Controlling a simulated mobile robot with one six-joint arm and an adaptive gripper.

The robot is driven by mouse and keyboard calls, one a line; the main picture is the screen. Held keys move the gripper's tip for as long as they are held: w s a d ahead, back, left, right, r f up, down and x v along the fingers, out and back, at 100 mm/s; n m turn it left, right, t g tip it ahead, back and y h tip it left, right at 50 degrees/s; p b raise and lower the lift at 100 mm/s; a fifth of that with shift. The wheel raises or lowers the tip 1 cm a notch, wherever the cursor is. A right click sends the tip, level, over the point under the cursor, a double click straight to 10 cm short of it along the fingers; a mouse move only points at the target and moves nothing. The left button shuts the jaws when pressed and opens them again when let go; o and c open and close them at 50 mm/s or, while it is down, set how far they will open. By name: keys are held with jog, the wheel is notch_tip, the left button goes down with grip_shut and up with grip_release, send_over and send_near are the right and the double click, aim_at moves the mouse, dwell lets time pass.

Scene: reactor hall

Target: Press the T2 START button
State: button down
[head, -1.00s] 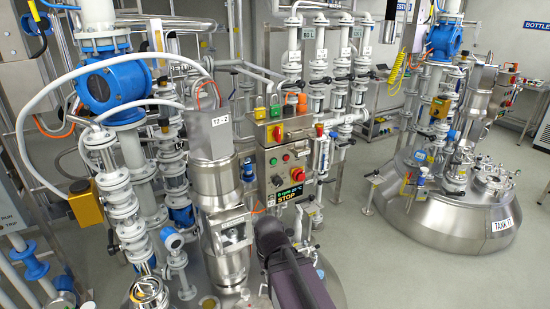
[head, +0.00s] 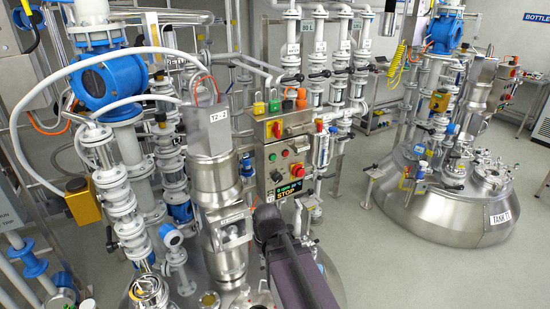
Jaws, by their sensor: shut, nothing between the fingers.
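The T2 control panel (head: 262,165) stands at the centre, beside a steel column labelled T2-2 (head: 216,125). The display (head: 288,189) beneath shows STOP. My dark arm rises from the bottom edge, its black joint just below the display. My gripper is not visible, and its distance from the panel cannot be told.
A blue valve body (head: 98,85), hoses and pipes crowd the left. A steel tank (head: 445,210) stands at right. Grey floor (head: 365,262) is open between the panel and that tank.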

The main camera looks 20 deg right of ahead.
aim_at(273, 158)
jog(key=w+d+r+m+t+p, duration=0.3)
jog(key=w+d+r, duration=0.3)
jog(key=w, duration=0.5)
jog(key=w+d+r+m+t+p, duration=0.2)
jog(key=w+d+r+t+p, duration=0.2)
jog(key=w+d+r, duration=0.3)
jog(key=w+d+t, duration=0.1)
jog(key=w+d, duration=0.3)
jog(key=w, duration=0.1)
jog(key=shift+w+d+r+m+p, duration=0.2)
jog(key=shift+w+r+m+p, duration=0.1)
jog(key=shift+m+p, duration=0.1)
jog(key=shift+y, duration=0.3)
jog(key=w, duration=0.2)
jog(key=w+a, duration=0.1)
jog(key=w, duration=0.5)
jog(key=shift+w+a, duration=0.25)
jog(key=shift+a, duration=0.15)
jog(key=shift+w, duration=0.15)
jog(key=shift+w, duration=0.25)
